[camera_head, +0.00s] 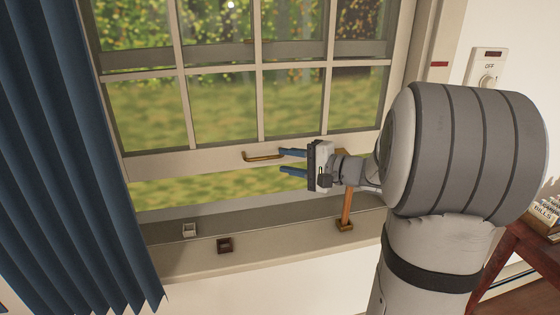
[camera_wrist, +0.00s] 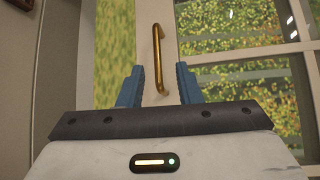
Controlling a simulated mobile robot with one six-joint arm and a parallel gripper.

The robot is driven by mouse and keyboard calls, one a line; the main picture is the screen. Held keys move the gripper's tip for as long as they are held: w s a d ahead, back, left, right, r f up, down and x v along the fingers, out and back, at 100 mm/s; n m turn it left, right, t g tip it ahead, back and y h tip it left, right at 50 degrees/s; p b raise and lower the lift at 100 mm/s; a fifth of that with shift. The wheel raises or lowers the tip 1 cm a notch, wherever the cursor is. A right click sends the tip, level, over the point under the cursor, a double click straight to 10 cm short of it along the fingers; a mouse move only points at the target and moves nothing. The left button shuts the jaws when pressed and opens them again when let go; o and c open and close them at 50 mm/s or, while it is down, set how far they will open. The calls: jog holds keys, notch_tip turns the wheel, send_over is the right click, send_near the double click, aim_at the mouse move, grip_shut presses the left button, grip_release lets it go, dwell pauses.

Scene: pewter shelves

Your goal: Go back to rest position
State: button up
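My gripper (camera_head: 286,162) is in front of the window, to the right of the brass window handle (camera_head: 264,156) in the head view. Its two blue fingers are apart with nothing between them. In the wrist view the gripper (camera_wrist: 158,85) is open, and the handle (camera_wrist: 158,60) shows beyond and between the fingertips, on the pale sash rail. I cannot tell how close the fingertips are to the handle. The window sash (camera_head: 190,163) is raised, with an open gap below its bottom rail.
A blue curtain (camera_head: 70,160) hangs at the left. A dial switch (camera_head: 487,80) and a red table (camera_head: 520,250) are at the right.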

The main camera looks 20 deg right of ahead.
dwell(0.4)
jog(key=s+a+f+n+g+h+p, duration=0.1)
jog(key=s+a+f+n+g+h, duration=0.2)
jog(key=s+a, duration=0.35)
jog(key=s+a+f+n+g+p, duration=0.1)
jog(key=s+a+f+n+g, duration=0.15)
jog(key=s+a+g, duration=0.45)
jog(key=s+d+n+h+p, duration=0.2)
jog(key=s+d+n+h, duration=0.3)
jog(key=s, duration=0.6)
jog(key=shift+d+f+t+h, duration=0.3)
jog(key=shift+d+h, duration=0.9)
jog(key=shift+h, duration=0.4)
jog(key=shift+n, duration=0.25)
